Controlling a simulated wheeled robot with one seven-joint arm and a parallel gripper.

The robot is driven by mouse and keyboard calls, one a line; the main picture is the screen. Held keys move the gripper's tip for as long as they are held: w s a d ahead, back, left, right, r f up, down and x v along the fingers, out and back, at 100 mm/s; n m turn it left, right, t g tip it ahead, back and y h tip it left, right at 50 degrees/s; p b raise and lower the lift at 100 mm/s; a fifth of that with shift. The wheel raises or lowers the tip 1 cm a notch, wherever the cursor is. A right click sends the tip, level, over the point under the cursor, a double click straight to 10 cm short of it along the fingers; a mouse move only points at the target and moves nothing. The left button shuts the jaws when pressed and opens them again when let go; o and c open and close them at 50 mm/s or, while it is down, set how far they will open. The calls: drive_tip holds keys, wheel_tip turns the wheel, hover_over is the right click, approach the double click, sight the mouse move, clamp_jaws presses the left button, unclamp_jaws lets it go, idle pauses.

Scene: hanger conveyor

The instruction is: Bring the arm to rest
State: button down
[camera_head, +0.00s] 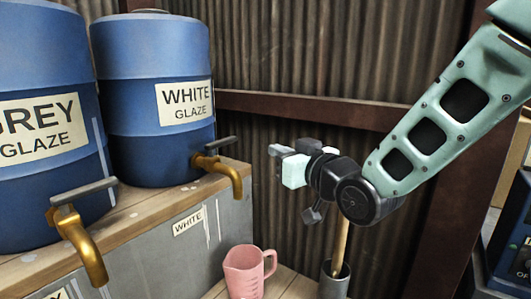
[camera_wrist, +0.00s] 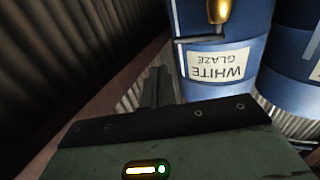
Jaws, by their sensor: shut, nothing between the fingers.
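My gripper (camera_head: 276,151) is shut and empty in the head view. It is held in the air at the middle, pointing left, to the right of the white glaze barrel's brass tap (camera_head: 222,172) and apart from it. The wrist view shows my shut gripper fingers (camera_wrist: 157,88) from behind, with the blue white glaze barrel (camera_wrist: 222,90) upside down beyond them. My pale green arm comes in from the upper right of the head view.
A grey glaze barrel (camera_head: 45,90) and a white glaze barrel (camera_head: 155,60) stand on a wooden-topped shelf (camera_head: 150,213). A pink jug (camera_head: 244,270) stands below the tap. A grey cylinder (camera_head: 333,284) with a wooden stick is below my wrist. A corrugated wall (camera_head: 330,50) lies behind.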

drive_tip(key=s+d+f+g+h+p, duration=0.2)
drive_tip(key=s+g, duration=0.3)
drive_tip(key=s, duration=0.5)
drive_tip(key=s+d+f+g+h+p, duration=0.2)
drive_tip(key=s+d+f+g+h, duration=0.2)
drive_tip(key=s, duration=0.6)
drive_tip(key=s+d+f+n+g+h+p, duration=0.1)
drive_tip(key=s+d+f+g+h+p, duration=0.1)
drive_tip(key=s+g, duration=0.4)
drive_tip(key=s+d+f+h, duration=0.1)
drive_tip(key=s, duration=0.3)
drive_tip(key=shift+s+d, duration=0.15)
drive_tip(key=shift+s, duration=0.2)
drive_tip(key=shift+f, duration=0.1)
